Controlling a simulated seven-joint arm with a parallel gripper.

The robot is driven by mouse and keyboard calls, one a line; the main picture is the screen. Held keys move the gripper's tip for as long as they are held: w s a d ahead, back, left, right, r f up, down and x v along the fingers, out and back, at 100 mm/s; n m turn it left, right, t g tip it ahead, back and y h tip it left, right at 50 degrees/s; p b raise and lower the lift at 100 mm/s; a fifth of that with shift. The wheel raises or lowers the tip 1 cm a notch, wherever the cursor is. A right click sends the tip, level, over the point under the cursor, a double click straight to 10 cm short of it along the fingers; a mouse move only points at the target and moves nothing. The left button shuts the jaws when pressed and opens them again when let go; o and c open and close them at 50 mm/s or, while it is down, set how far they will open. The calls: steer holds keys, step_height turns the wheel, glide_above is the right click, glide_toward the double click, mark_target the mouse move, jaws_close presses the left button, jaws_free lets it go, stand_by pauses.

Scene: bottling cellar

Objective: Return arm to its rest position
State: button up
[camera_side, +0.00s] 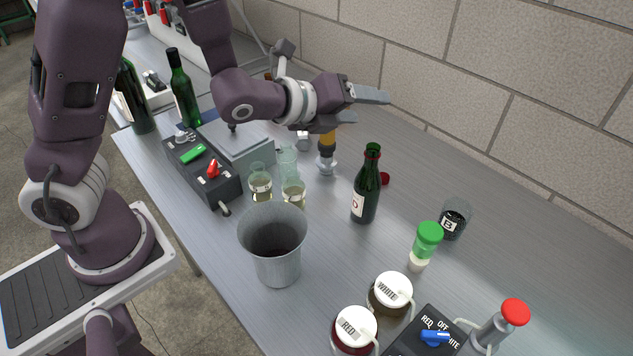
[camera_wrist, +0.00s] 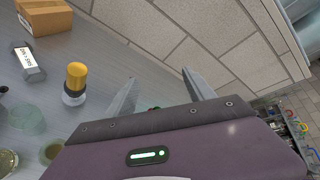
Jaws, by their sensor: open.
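My gripper (camera_side: 372,107) is raised above the far part of the metal bench (camera_side: 480,205), its fingers pointing right toward the block wall. It is open and nothing shows between its fingers; they also show apart in the wrist view (camera_wrist: 160,77). An orange-and-black handled tool with a metal foot (camera_side: 327,150) stands on the bench below the gripper, apart from it as far as I can tell. Its orange top shows at left in the wrist view (camera_wrist: 76,75). A green bottle with a label (camera_side: 366,188) stands upright to the right, clear of the gripper.
Near the front stand a metal bucket (camera_side: 272,235), glasses (camera_side: 293,192), a green-capped shaker (camera_side: 427,240), and WHITE (camera_side: 391,292) and RED (camera_side: 354,329) jars. The wall (camera_side: 470,80) bounds the far side. A cardboard box (camera_wrist: 45,16) lies behind.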

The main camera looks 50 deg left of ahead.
steer(key=s+a+r+n+g+y, duration=0.1)
steer(key=s+a+r+n+g, duration=0.15)
steer(key=s+n, duration=0.5)
steer(key=s+a+r+n+g, duration=0.25)
steer(key=s+r+n, duration=0.2)
steer(key=n, duration=0.55)
steer(key=s+n+g, duration=0.2)
steer(key=s+n, duration=0.7)
steer(key=s, duration=0.8)
steer(key=shift+s+d+r+n+g+y, duration=0.2)
steer(key=shift+d+r+n+g+y, duration=0.1)
steer(key=shift+d+r+n+y, duration=0.1)
